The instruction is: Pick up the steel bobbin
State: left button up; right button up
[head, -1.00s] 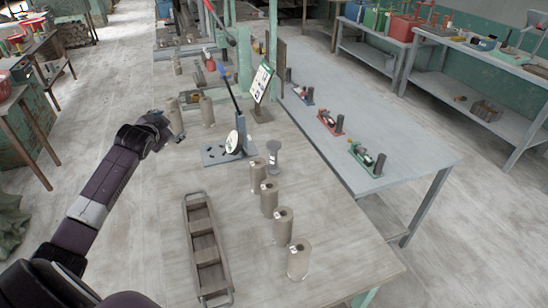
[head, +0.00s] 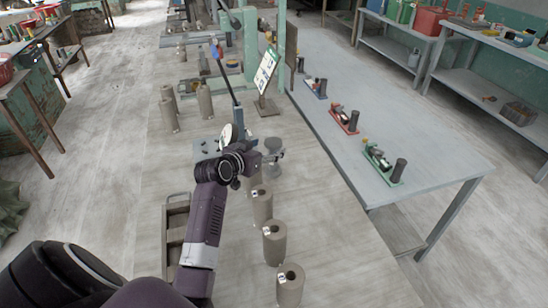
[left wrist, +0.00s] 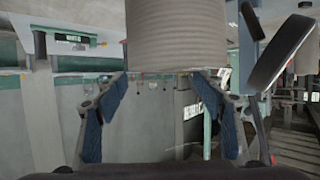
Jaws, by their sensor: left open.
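The steel bobbin (head: 274,146), a grey spool with wide ends, stands upright on the long pale table (head: 330,250) in the head view. My left gripper (head: 266,157) is right beside it, on its left, partly overlapping it. Whether they touch cannot be told. In the left wrist view, the left gripper's blue-padded fingers (left wrist: 160,108) are spread apart with nothing held between them. A large ribbed beige cylinder (left wrist: 177,35) fills the top of that view beyond the fingers; which spool it is cannot be told. My right gripper is not in view.
Several brown-grey spools (head: 274,243) stand in a row nearer me. A long divided tray (head: 178,208) lies left, partly behind my arm. A board with a blue-handled tool (head: 222,80) and a propped card (head: 266,70) stand beyond. The grey side table (head: 440,165) is on the right.

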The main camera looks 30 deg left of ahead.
aim_at(270, 144)
pick_arm(q)
jog(key=shift+a+p+x, duration=0.15)
jog(key=shift+p+x, duration=0.2)
jog(key=shift+x, duration=0.85)
jog(key=shift+a+p+x, duration=0.15)
jog(key=shift+p+x, duration=0.2)
jog(key=shift+x, duration=0.8)
jog(key=shift+w+f, duration=0.3)
jog(key=shift+w, duration=0.15)
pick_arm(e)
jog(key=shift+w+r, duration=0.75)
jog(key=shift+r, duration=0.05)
pick_arm(q)
grip_shut()
jog(key=shift+r, duration=0.1)
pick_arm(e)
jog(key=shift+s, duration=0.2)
